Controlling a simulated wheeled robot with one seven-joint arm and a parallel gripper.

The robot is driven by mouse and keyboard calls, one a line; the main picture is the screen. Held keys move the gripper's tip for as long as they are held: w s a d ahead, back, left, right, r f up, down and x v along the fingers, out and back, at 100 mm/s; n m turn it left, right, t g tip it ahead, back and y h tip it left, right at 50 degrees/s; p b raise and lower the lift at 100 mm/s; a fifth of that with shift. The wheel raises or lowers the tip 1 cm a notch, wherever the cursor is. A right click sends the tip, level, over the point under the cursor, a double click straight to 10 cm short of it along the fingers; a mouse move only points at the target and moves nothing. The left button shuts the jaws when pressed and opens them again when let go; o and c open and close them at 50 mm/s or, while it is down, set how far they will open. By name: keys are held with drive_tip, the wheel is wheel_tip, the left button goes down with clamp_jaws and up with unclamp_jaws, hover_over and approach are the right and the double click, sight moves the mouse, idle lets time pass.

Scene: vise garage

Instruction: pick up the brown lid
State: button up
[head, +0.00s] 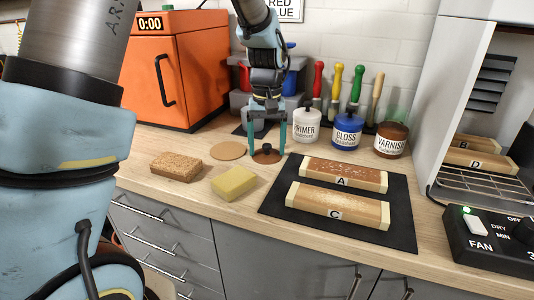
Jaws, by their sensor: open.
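The brown lid (267,157) is a small round dark brown disc with a raised middle. It lies on the wooden counter in the head view, left of the black mat. My gripper (268,143) points down right above the lid. Its two teal fingers are apart, one toward each side of the lid, and it is open with nothing held. I cannot tell from this view whether the fingertips touch the lid or the counter.
Near the lid are a tan disc (227,151), a yellow sponge (234,182) and a cork block (177,166). Behind stand the primer jar (306,127), gloss jar (347,132) and varnish jar (391,140). Blocks A (344,172) and C (337,205) lie on the mat (400,225).

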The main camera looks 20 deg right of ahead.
drive_tip(key=shift+s+f, duration=0.1)
clamp_jaws()
idle(0.3)
drive_tip(key=shift+a, duration=0.1)
